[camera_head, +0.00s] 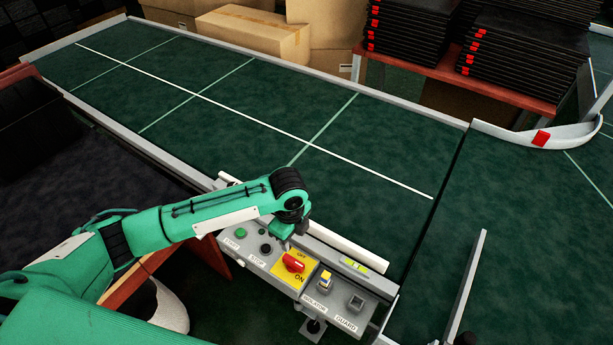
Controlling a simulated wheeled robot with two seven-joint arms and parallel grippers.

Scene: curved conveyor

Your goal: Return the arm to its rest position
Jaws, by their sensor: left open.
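My left arm (215,214), green with black joints, reaches in from the left over the control panel (248,263). My left gripper (284,238) points down, open, just above and behind the panel, close to the red rotary switch (292,263). It is small and partly hidden by the wrist, and nothing shows in it. The red switch sits on a yellow plate marked OFF and ON. A green START button (240,233) and a black STOP button (265,249) lie to its left. My right gripper is not in view.
The isolator switch (325,281) and guard switch (355,302) are on the panel's right. The green conveyor belt (250,105) behind the panel is empty. A black bin (40,125) stands at left. Cardboard boxes (255,35) and stacked black trays (520,60) are at the back.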

